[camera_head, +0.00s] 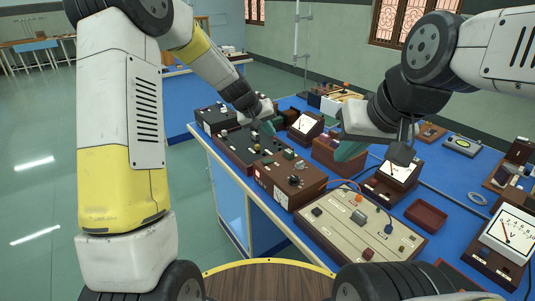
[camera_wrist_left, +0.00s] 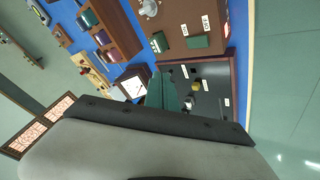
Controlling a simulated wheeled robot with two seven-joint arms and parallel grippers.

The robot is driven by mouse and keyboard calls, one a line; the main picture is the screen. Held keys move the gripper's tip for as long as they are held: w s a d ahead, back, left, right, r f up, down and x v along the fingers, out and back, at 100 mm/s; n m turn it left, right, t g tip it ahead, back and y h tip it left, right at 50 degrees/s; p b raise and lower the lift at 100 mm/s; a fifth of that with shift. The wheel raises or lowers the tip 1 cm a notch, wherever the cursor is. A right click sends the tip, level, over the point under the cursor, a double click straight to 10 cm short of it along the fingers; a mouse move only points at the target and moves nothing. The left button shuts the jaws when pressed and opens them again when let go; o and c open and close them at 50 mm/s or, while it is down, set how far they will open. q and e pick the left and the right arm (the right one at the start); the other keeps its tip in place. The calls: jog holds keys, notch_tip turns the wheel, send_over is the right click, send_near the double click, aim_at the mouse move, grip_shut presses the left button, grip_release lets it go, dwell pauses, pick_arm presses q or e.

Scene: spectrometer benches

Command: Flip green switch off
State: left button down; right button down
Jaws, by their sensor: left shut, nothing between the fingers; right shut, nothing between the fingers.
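A green switch-like block (camera_wrist_left: 197,41) sits on a brown box (camera_wrist_left: 172,17) near two small white labels in the left wrist view. A second green piece (camera_wrist_left: 159,41) shows near the box's edge. The same brown box (camera_head: 307,186) stands on the bench in the head view; I cannot tell the switch's position. My left gripper (camera_head: 275,124) is shut and empty, over the bench behind this box. Its green fingers (camera_wrist_left: 166,93) show in the wrist view beside a black panel. My right gripper (camera_head: 350,151) is shut and empty, further right, above the instruments.
A dark box with a black panel and knobs (camera_head: 241,149) stands left of the brown box. A white-faced meter (camera_head: 305,124) is behind. A pale circuit board (camera_head: 345,228) and an empty red-brown tray (camera_head: 426,215) lie to the right. Instruments crowd the blue bench.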

aim_at(269, 161)
pick_arm(q)
jog(key=shift+s+a+f, duration=0.1)
jog(key=shift+a+f, duration=0.05)
jog(key=shift+f, duration=1.3)
jog(key=shift+s+a+f, duration=0.15)
jog(key=shift+a+f, duration=0.05)
jog(key=shift+f, duration=1.2)
jog(key=shift+s+a+f, duration=0.1)
jog(key=shift+a+f, duration=0.05)
jog(key=shift+f, duration=1.3)
jog(key=shift+f, duration=0.1)
jog(key=shift+f, duration=0.3)
jog(key=shift+s+a+f, duration=0.25)
jog(key=shift+s+f, duration=0.15)
jog(key=shift+f, duration=0.3)
jog(key=shift+w+d+r, duration=0.2)
jog(key=shift+d+r, duration=0.05)
jog(key=shift+r, duration=0.25)
